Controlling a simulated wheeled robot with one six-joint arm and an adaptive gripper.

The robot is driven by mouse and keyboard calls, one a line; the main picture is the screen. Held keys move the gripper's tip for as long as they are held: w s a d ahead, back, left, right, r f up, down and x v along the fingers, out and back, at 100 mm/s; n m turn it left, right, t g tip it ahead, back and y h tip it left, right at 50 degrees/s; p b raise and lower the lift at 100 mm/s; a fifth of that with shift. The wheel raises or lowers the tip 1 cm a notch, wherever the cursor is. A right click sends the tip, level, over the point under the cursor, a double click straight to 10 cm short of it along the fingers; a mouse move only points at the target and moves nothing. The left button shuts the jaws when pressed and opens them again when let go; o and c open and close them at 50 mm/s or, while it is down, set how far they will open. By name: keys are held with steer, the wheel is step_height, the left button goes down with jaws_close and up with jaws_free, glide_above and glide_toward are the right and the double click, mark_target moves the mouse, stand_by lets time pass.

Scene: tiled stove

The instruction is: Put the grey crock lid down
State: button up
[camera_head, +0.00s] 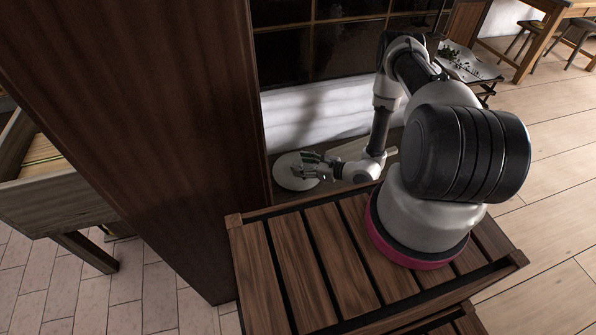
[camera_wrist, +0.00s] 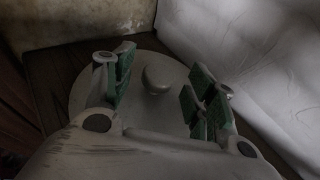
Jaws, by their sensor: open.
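The grey crock lid (camera_wrist: 150,108) is a flat round disc with a rounded knob (camera_wrist: 157,78) on top. It lies level, knob up, on a dark wooden surface (camera_wrist: 50,75). In the head view the lid (camera_head: 286,173) shows as a pale disc beside the dark cabinet, partly covered by my gripper (camera_head: 314,166). In the wrist view my gripper (camera_wrist: 162,76) is open, its green-padded fingers on either side of the knob with gaps to it. The lid's near edge is hidden behind my gripper body.
A tall dark cabinet (camera_head: 150,120) stands left of the lid. A white wall (camera_head: 315,112) rises behind it and shows close on the right in the wrist view (camera_wrist: 255,60). A slatted wooden platform (camera_head: 300,255) lies in front. Open floor (camera_head: 560,220) is at the right.

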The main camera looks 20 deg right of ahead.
steer(key=shift+x, duration=1.05)
steer(key=shift+c, duration=0.3)
jaws_close()
steer(key=shift+r, duration=0.1)
